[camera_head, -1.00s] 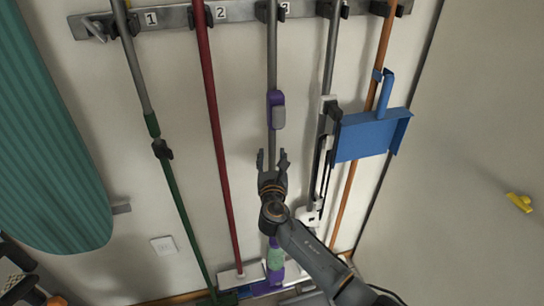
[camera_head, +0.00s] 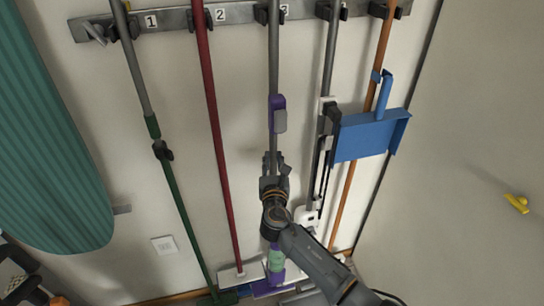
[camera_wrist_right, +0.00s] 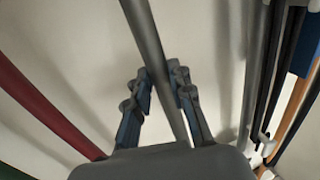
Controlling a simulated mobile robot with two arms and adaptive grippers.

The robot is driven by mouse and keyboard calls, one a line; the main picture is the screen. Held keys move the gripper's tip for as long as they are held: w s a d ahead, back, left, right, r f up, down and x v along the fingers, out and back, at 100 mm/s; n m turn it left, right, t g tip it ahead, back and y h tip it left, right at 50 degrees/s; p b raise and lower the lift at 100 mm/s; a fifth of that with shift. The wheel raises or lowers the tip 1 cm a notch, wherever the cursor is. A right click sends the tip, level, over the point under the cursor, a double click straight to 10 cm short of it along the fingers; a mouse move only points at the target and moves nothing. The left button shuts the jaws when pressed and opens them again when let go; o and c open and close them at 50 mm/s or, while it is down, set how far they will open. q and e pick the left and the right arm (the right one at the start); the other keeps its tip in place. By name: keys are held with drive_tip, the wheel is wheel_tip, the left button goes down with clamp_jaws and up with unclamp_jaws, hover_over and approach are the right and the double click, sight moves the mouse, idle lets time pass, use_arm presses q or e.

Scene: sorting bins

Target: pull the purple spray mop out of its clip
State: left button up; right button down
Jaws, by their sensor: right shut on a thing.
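The purple spray mop hangs upright in the middle of the wall, its grey pole (camera_head: 273,65) under the rail. It has a purple and grey handle part (camera_head: 279,114) and a purple and green bottle (camera_head: 276,261) low down. My right gripper (camera_head: 274,160) is shut on the pole below the purple part. In the right wrist view the pole (camera_wrist_right: 146,40) runs between the two fingers (camera_wrist_right: 162,92). My right arm hides part of the lower pole. My left gripper is not in view.
A red-handled mop (camera_head: 212,110) hangs left, and a green and grey pole (camera_head: 167,180) farther left. A white and grey mop (camera_head: 328,75) and a blue dustpan (camera_head: 370,137) with an orange pole hang close on the right. A teal ironing board (camera_head: 45,140) is far left.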

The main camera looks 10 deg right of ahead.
drive_tip(key=shift+s+r+p, duration=0.2)
drive_tip(key=shift+s+p, duration=0.45)
drive_tip(key=shift+s, duration=0.45)
drive_tip(key=shift+s+r+p, duration=0.2)
drive_tip(key=shift+s+p, duration=0.4)
drive_tip(key=shift+s, duration=0.5)
drive_tip(key=s+r+p, duration=0.2)
drive_tip(key=s+p, duration=0.3)
drive_tip(key=s, duration=0.5)
drive_tip(key=shift+d, duration=0.2)
drive_tip(key=shift+f, duration=0.1)
